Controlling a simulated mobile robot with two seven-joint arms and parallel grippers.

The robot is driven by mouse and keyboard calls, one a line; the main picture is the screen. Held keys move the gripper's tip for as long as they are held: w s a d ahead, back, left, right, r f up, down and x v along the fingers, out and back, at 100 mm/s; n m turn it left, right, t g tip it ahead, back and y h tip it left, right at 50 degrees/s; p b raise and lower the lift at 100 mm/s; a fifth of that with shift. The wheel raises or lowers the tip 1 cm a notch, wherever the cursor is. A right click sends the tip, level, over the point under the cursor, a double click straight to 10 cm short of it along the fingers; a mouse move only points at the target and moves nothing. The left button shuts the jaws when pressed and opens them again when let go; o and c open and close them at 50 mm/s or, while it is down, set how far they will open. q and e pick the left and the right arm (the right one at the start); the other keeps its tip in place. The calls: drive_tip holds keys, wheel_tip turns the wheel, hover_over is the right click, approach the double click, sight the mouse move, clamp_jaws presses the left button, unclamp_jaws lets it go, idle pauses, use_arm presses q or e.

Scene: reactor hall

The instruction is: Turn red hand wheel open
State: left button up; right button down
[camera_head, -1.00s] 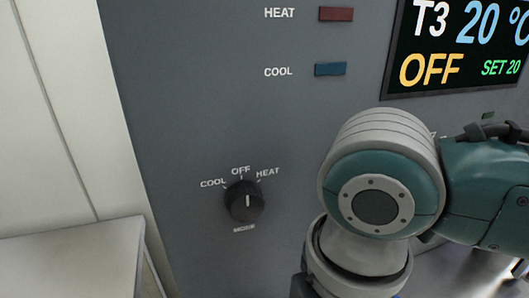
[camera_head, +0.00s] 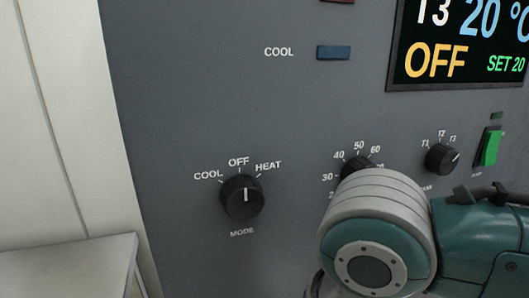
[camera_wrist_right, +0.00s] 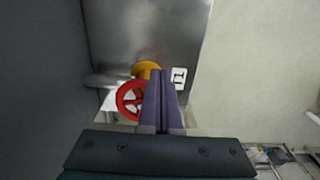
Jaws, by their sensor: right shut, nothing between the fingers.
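The red hand wheel (camera_wrist_right: 131,100) shows in the right wrist view, left of my fingers, in front of a metal surface. My right gripper (camera_wrist_right: 161,75) is shut and empty, with its two dark purple fingers together. The fingers overlap the right edge of the wheel in the picture; I cannot tell whether they touch it. A yellow-orange round part (camera_wrist_right: 146,69) shows just behind the wheel, partly hidden by the fingers. The head view shows my right arm but not its gripper, and not the wheel. My left gripper is in neither view.
A grey control panel with a mode knob (camera_head: 242,196), other knobs, a green switch (camera_head: 490,147) and a display (camera_head: 462,45) reading OFF stands close to my right arm. A pale box-like surface (camera_head: 65,270) is at lower left. A white label (camera_wrist_right: 179,78) is right of my fingers.

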drive_tip(key=shift+w+a, duration=0.1)
drive_tip(key=shift+a, duration=0.25)
idle(0.5)
drive_tip(key=shift+w, duration=0.45)
drive_tip(key=shift+w+a, duration=0.3)
drive_tip(key=shift+w, duration=0.4)
drive_tip(key=shift+w+a, duration=0.25)
drive_tip(key=shift+w, duration=0.4)
drive_tip(key=shift+w+a, duration=0.1)
